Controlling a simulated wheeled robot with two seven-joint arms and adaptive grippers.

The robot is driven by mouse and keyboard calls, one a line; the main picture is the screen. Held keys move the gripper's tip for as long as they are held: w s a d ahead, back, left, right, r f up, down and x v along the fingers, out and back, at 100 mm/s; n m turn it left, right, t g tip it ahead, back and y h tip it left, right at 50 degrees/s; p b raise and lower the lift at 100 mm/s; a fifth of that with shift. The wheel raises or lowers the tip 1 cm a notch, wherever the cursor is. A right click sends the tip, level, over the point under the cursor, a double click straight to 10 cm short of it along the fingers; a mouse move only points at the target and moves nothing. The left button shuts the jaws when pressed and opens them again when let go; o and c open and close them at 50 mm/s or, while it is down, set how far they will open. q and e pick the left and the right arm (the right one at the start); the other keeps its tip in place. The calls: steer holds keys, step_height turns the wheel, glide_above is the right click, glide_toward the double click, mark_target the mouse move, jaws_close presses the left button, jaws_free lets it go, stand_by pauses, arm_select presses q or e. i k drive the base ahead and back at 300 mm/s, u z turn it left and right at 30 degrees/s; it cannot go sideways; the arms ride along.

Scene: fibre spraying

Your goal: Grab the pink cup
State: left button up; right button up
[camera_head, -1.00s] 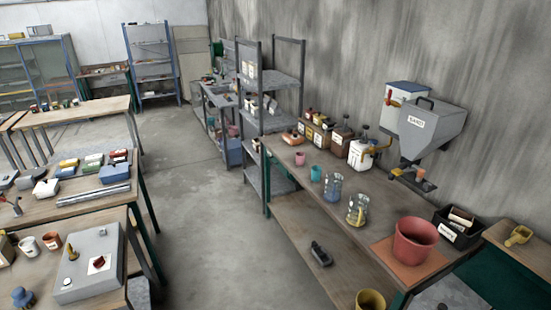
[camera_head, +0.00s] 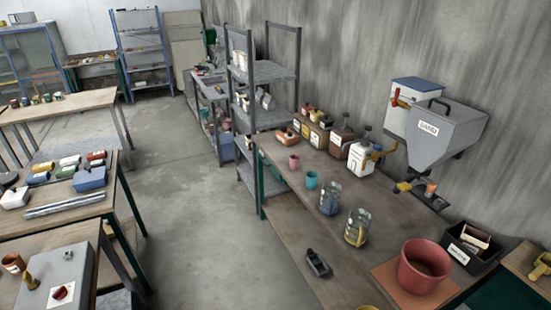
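A small pink cup (camera_head: 294,162) stands upright near the left edge of the right-hand workbench (camera_head: 330,228), towards its far end. A teal cup (camera_head: 311,180) stands just in front of it, apart from it. Neither of my grippers shows in the head view, so their state is hidden.
Two glass jugs (camera_head: 331,197) (camera_head: 357,228) and a large red pot (camera_head: 423,266) stand nearer on the bench. A grey shelf rack (camera_head: 262,119) adjoins the far end. The aisle floor (camera_head: 190,200) is clear.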

mark_target(295, 162)
steer(key=i, duration=0.4)
steer(key=z, duration=0.45)
steer(key=k, duration=0.4)
steer(key=u, duration=0.5)
steer(key=i, duration=0.75)
steer(key=u, duration=0.45)
steer(key=i, duration=0.8)
steer(key=z, duration=0.85)
steer(key=i, duration=0.9)
steer(key=z, duration=1)
